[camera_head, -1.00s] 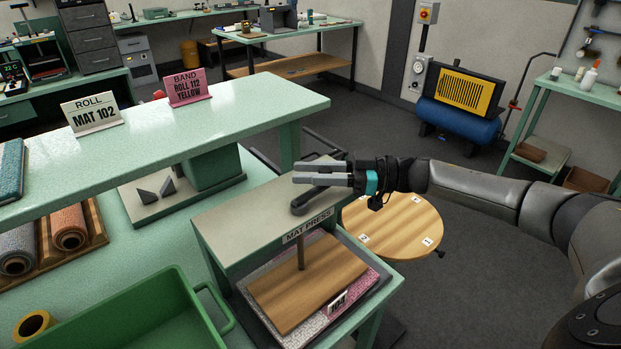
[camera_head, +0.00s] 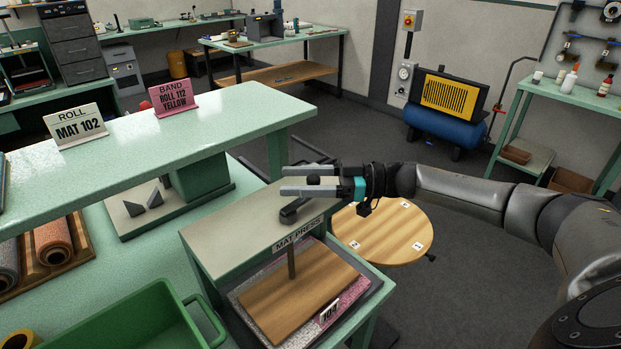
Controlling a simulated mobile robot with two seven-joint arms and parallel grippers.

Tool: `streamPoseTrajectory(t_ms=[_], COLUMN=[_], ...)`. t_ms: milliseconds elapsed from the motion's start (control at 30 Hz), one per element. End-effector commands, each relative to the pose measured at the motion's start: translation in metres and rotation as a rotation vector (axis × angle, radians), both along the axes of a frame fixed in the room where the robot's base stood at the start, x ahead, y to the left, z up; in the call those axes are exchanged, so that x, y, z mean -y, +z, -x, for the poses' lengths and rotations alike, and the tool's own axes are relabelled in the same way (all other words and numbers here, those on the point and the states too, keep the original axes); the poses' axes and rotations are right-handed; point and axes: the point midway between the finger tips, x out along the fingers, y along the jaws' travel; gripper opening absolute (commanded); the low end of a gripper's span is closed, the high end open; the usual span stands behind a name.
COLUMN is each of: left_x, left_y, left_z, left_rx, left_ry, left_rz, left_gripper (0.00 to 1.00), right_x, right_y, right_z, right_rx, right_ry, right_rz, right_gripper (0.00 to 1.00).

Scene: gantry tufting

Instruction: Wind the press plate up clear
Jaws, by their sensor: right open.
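The mat press (camera_head: 215,230) is a green-framed stand with a grey top. On its top lies a dark crank (camera_head: 298,210) with an upright knob (camera_head: 313,181). The wooden press plate (camera_head: 285,300) hangs on a spindle (camera_head: 291,262) under the top and lies on or just over a pink and white mat (camera_head: 350,297) tagged 104. Whether they touch is not clear. My right gripper (camera_head: 285,181) is open, its two fingers on either side of the knob; contact cannot be told. My left gripper is not in view.
A green bin (camera_head: 150,315) stands at front left. A round wooden table (camera_head: 385,235) is right of the press.

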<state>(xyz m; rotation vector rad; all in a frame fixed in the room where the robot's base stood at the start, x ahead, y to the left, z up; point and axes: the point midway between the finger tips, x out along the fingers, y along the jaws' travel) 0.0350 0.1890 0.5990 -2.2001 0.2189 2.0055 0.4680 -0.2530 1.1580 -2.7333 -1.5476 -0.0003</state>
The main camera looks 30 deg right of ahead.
Motion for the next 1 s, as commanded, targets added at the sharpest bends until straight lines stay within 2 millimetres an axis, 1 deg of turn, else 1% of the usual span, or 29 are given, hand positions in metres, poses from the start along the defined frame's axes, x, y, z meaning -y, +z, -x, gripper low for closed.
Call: streamPoseTrajectory(t_ms=[167, 500, 600, 800, 1000], left_x=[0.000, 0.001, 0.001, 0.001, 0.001], left_y=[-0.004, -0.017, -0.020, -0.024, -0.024], left_z=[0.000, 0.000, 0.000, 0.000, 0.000], left_rx=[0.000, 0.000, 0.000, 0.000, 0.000], left_ry=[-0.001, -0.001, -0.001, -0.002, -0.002], left_rz=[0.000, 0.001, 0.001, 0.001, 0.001], left_gripper=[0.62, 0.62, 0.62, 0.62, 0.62], right_x=[0.019, 0.088, 0.105, 0.126, 0.130], right_y=[-0.002, -0.002, -0.002, -0.001, 0.001], right_z=[0.011, 0.052, 0.062, 0.075, 0.078], right_rx=[-0.004, -0.003, -0.003, 0.000, 0.002], right_ry=[-0.004, -0.006, -0.005, -0.003, -0.001], right_rz=[0.003, 0.005, 0.004, 0.001, 0.001], right_gripper=[0.61, 0.61, 0.61, 0.61, 0.61])
